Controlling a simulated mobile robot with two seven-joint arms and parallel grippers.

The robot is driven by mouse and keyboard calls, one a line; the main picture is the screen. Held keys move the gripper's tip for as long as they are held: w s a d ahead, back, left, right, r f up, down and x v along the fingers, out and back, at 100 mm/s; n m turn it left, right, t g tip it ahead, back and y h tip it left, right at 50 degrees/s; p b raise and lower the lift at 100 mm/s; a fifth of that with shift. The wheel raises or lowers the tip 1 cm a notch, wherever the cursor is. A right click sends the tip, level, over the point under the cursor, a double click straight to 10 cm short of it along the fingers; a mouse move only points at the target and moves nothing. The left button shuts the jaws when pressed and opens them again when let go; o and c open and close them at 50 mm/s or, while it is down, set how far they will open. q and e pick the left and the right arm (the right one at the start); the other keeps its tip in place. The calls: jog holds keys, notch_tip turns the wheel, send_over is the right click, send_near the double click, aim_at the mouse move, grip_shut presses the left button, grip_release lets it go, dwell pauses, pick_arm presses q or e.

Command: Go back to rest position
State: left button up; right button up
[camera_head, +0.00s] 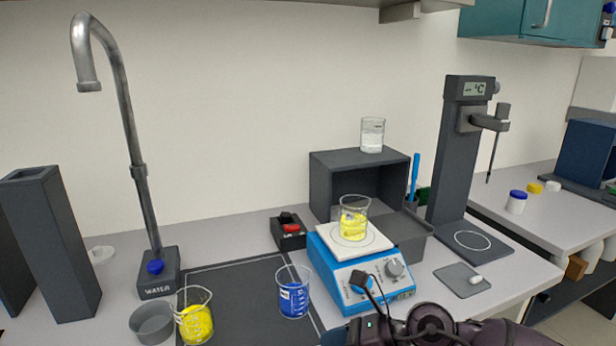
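My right arm comes in from the lower right. Its dark gripper (362,281) is in front of the blue stirrer hotplate (334,296), with its tip over the left part of the control panel. Whether it touches a knob there, or how far its fingers are apart, I cannot tell. The right-hand grey knob (395,269) is in plain view. A beaker of yellow liquid (354,222) stands upright on the hotplate's white top. My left gripper is not in view.
A beaker of blue liquid (294,298) and another yellow one (195,322) stand at the front, left of the hotplate. A grey bowl (152,325), water tap (137,150), dark open box (328,180) and thermometer stand (452,160) surround them. The dark mat (235,290) has free room.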

jog(key=s+d+f+m+t+h, duration=0.1)
jog(key=d+f+m+t+h, duration=0.25)
jog(key=d+m+t, duration=0.85)
jog(key=s+d+f+m+t+h, duration=0.15)
jog(key=f+m+t, duration=0.3)
jog(key=m, duration=1.65)
jog(key=s+d+f+m+g+h, duration=0.3)
jog(key=s+d+f+m+h, duration=0.1)
jog(key=s+f+m, duration=0.3)
jog(key=s+d+f+m+g+h, duration=0.3)
jog(key=s+d+f+m, duration=0.3)
jog(key=f, duration=0.3)
jog(key=shift+s+d+m+h, duration=0.2)
jog(key=shift+s+m+h, duration=0.3)
jog(key=shift+s+h, duration=0.3)
